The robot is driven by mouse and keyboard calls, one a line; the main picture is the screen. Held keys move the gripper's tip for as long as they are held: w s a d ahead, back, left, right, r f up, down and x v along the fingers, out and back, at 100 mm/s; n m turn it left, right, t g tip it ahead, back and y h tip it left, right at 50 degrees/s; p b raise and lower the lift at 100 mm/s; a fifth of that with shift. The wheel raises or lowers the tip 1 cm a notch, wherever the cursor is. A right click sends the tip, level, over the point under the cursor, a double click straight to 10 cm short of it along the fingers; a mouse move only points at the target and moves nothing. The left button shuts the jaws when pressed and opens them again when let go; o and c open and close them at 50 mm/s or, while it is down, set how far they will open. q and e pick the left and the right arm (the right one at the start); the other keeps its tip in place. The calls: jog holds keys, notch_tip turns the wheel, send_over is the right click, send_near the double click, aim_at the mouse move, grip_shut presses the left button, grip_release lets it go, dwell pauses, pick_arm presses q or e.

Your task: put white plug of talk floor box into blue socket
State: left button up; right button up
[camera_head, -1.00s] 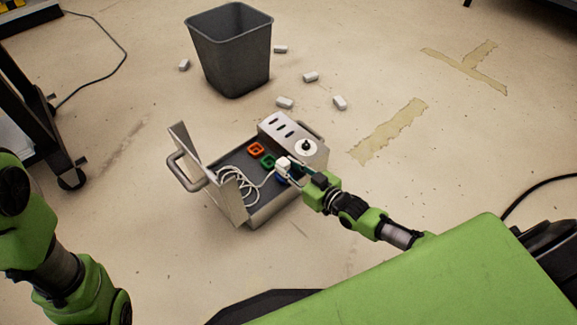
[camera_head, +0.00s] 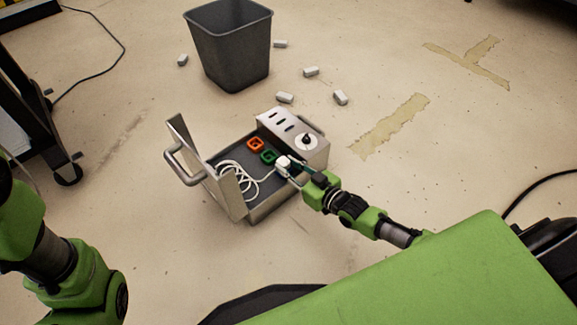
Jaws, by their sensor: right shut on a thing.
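The talk floor box (camera_head: 262,203) is an open metal case on the floor, its lid standing up at the left. Inside are an orange socket (camera_head: 255,144), a green socket (camera_head: 268,157) and a coiled white cable (camera_head: 238,178). The white plug (camera_head: 283,162) is in my right gripper (camera_head: 290,168), which is shut on it low over the box, right beside the green socket. The blue socket is hidden beneath the plug and gripper. I cannot tell whether the plug touches it. My left arm (camera_head: 75,270) shows at the left edge; its gripper is out of view.
A dark bin (camera_head: 230,45) stands behind the box, with several small white blocks (camera_head: 285,97) around it. A wheeled black stand (camera_head: 40,120) is at the left. The box's panel with a round knob (camera_head: 306,141) rises close to my right gripper. Floor at the right is free.

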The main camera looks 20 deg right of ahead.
jog(key=shift+f, duration=0.3)
jog(key=o, duration=1.2)
jog(key=shift+d, duration=0.1)
jog(key=v, duration=1.2)
jog(key=shift+f, duration=0.1)
jog(key=shift+a, duration=0.25)
